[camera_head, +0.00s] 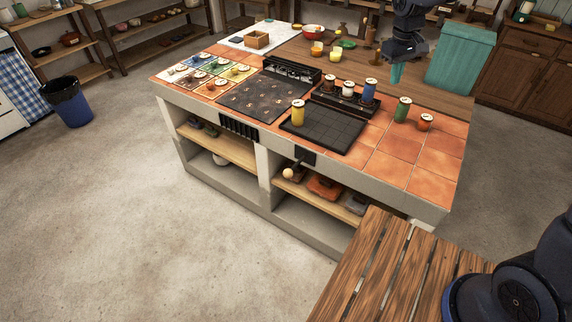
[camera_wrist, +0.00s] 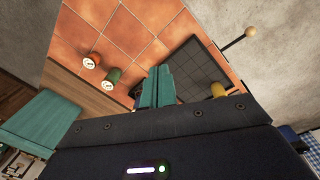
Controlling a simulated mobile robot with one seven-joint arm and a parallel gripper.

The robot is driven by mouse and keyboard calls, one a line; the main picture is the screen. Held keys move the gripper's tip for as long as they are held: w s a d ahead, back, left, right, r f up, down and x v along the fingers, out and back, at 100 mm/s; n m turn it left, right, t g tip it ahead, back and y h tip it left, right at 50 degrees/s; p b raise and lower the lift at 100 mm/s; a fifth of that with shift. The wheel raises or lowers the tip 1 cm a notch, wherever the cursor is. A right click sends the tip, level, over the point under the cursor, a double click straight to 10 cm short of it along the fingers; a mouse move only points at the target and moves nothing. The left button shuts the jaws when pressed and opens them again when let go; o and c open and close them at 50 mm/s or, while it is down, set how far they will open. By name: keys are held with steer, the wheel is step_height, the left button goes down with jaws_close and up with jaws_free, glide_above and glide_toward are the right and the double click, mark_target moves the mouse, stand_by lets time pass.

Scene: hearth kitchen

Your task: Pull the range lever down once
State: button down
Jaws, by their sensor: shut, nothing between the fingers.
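The range lever (camera_head: 289,172) has a pale round knob on a short rod. It sticks out from a dark plate on the island's front face, below the black griddle (camera_head: 325,124). In the wrist view the lever knob (camera_wrist: 250,32) shows at the upper right, with its rod running toward the black slab. My gripper (camera_head: 396,75) is at the upper right of the head view, above the far side of the island and well apart from the lever. Its teal fingers (camera_wrist: 157,88) point down and are shut and empty.
Spice jars (camera_head: 369,91) stand behind and to the right of the griddle, and a yellow jar (camera_head: 298,112) stands at its left. A teal bin (camera_head: 460,60) is right of my gripper. A slatted wooden table (camera_head: 390,268) stands in front at right. The floor before the lever is clear.

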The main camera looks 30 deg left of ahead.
steer(key=s+a+f+n, duration=0.1)
steer(key=s+a+f, duration=0.2)
steer(key=a, duration=0.2)
steer(key=s+a+f+n+h, duration=0.1)
steer(key=s+a+f, duration=0.15)
steer(key=a, duration=0.35)
steer(key=s+a+f+n, duration=0.1)
steer(key=s+a+f, duration=0.1)
steer(key=a+f, duration=0.25)
steer(key=n+h, duration=0.1)
steer(key=n, duration=0.3)
glide_above(287, 170)
steer(key=a, duration=0.3)
steer(key=s+a+f+x, duration=0.1)
steer(key=a+x, duration=0.1)
steer(key=x, duration=0.9)
steer(key=shift+s+a+r, duration=0.35)
steer(key=shift+f, duration=0.1)
steer(key=x, duration=1.3)
steer(key=shift+d+f, duration=0.15)
steer(key=shift+f, duration=0.25)
steer(key=shift+s+f, duration=0.1)
